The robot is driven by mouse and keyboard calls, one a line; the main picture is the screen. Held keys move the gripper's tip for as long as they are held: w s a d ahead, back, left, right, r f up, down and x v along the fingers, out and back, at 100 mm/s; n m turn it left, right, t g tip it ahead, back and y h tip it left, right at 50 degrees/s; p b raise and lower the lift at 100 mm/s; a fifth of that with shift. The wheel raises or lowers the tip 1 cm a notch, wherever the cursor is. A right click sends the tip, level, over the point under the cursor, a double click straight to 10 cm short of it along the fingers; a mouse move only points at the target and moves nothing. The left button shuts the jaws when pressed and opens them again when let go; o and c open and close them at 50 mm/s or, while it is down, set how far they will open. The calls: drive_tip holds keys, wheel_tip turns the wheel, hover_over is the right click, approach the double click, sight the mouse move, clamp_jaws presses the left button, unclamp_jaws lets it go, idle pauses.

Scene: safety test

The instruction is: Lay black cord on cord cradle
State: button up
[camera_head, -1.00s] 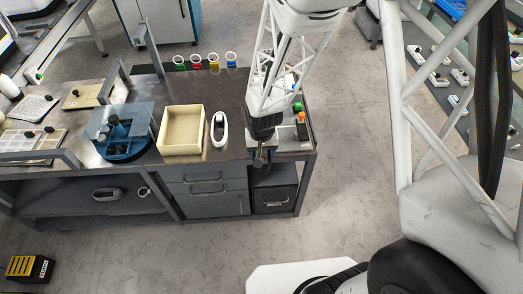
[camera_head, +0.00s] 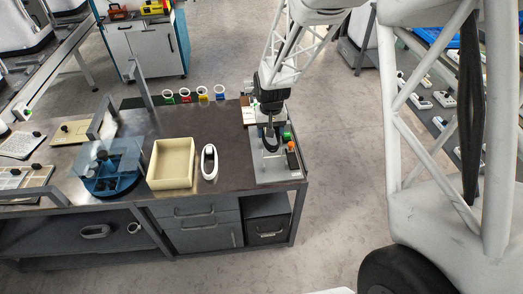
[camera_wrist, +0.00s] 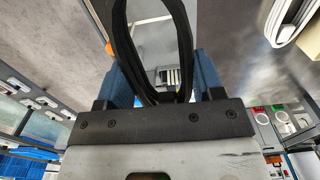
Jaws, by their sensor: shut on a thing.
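My gripper (camera_head: 270,122) hangs over the right end of the dark table, above a light grey plate (camera_head: 268,173). It is shut on the black cord (camera_head: 271,146), which shows as a small loop below the jaws. In the wrist view the black cord (camera_wrist: 186,45) forms a large loop rising from between the blue fingers of my gripper (camera_wrist: 165,88). I cannot tell which part is the cord cradle. A small slotted grey piece shows through the loop in the wrist view, but what it is stays unclear.
A black block with an orange top (camera_head: 291,157) stands on the plate, right of my gripper. A white oval device (camera_head: 209,162) and a cream open box (camera_head: 171,164) stand to the left.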

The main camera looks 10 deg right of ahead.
sight(272, 157)
drive_tip(key=shift+w+d+r, duration=0.7)
drive_tip(key=shift+w+d, duration=0.05)
drive_tip(key=shift+w, duration=0.1)
drive_tip(key=shift+f, duration=0.25)
drive_tip(key=shift+f, duration=6.5)
drive_tip(key=o, duration=1.1)
